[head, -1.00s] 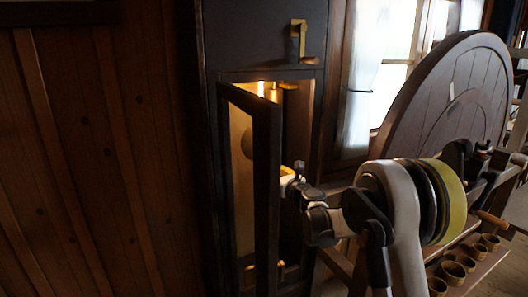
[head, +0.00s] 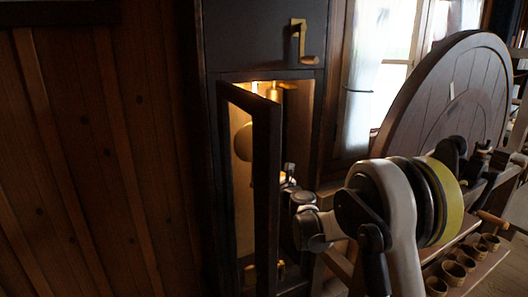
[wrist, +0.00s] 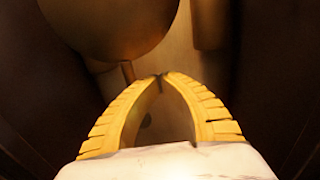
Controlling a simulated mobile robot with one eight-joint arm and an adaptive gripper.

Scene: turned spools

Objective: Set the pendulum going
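The tall dark clock case (head: 262,75) stands with its narrow door (head: 267,185) swung open. Inside, the round pendulum bob (head: 243,142) shows behind the door frame. In the wrist view the bob (wrist: 105,25) is large at the upper left, with a thin rod end (wrist: 128,72) below it. My gripper (wrist: 160,76) has its yellow fingers together at the tips, with nothing seen between them. It is inside the case, below and to the right of the bob in the wrist view, with a visible gap. In the head view the door frame and my arm mostly hide it.
A brass weight (head: 273,92) hangs in the upper case. A brass crank (head: 298,40) is on the case front above the opening. A large wooden wheel (head: 450,95) and a shelf with small cups (head: 465,263) stand at the right. The door edge is close to my arm.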

